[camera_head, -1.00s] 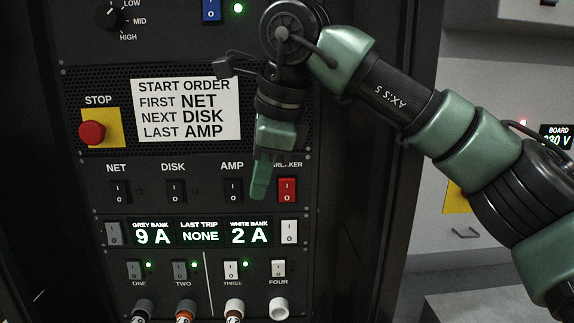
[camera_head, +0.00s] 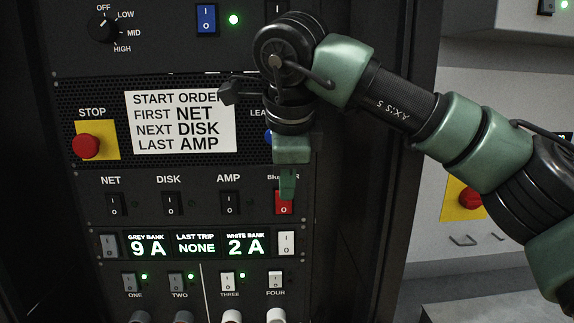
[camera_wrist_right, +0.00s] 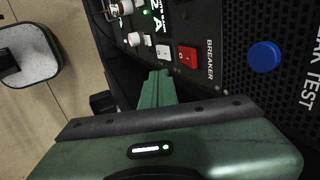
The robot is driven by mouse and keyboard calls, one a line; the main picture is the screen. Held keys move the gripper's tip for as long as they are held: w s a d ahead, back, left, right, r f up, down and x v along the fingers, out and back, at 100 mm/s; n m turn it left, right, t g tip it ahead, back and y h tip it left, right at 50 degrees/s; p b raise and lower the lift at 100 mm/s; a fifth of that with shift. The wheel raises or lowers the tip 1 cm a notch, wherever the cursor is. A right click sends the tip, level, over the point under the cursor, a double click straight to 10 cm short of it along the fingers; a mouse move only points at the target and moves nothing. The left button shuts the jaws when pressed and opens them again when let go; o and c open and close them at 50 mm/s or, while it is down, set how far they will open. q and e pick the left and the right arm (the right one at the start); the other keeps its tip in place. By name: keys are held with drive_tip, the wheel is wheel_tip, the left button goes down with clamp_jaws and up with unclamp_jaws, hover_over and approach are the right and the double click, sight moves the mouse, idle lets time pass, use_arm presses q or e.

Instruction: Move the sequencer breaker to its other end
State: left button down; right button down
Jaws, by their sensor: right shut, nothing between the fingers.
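The sequencer breaker (camera_head: 284,209) is a red rocker at the right end of the NET, DISK, AMP row, under the BREAKER label. My right gripper (camera_head: 288,194) is shut and empty, pointing down in front of it. Its fingers cover the rocker's upper part and some of the label in the head view. In the right wrist view the red breaker (camera_wrist_right: 187,57) shows to the right of the shut fingertips (camera_wrist_right: 157,74). I cannot tell whether they touch it, or which end is pressed in. My left gripper is not in view.
Black rockers NET (camera_head: 114,205), DISK (camera_head: 171,204) and AMP (camera_head: 229,203) sit left of the breaker. A red stop button (camera_head: 86,146) is further left. A white rocker (camera_head: 286,243) is just below. A blue button (camera_wrist_right: 264,56) is close above the breaker.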

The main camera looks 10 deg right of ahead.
sight(284, 203)
drive_tip(key=w+f+p, duration=0.4)
drive_tip(key=w, duration=0.2)
drive_tip(key=shift+d, duration=0.1)
drive_tip(key=shift+w+r, duration=0.15)
drive_tip(key=shift+w+r+p, duration=0.65)
drive_tip(key=shift+r, duration=0.3)
drive_tip(key=shift+s, duration=0.15)
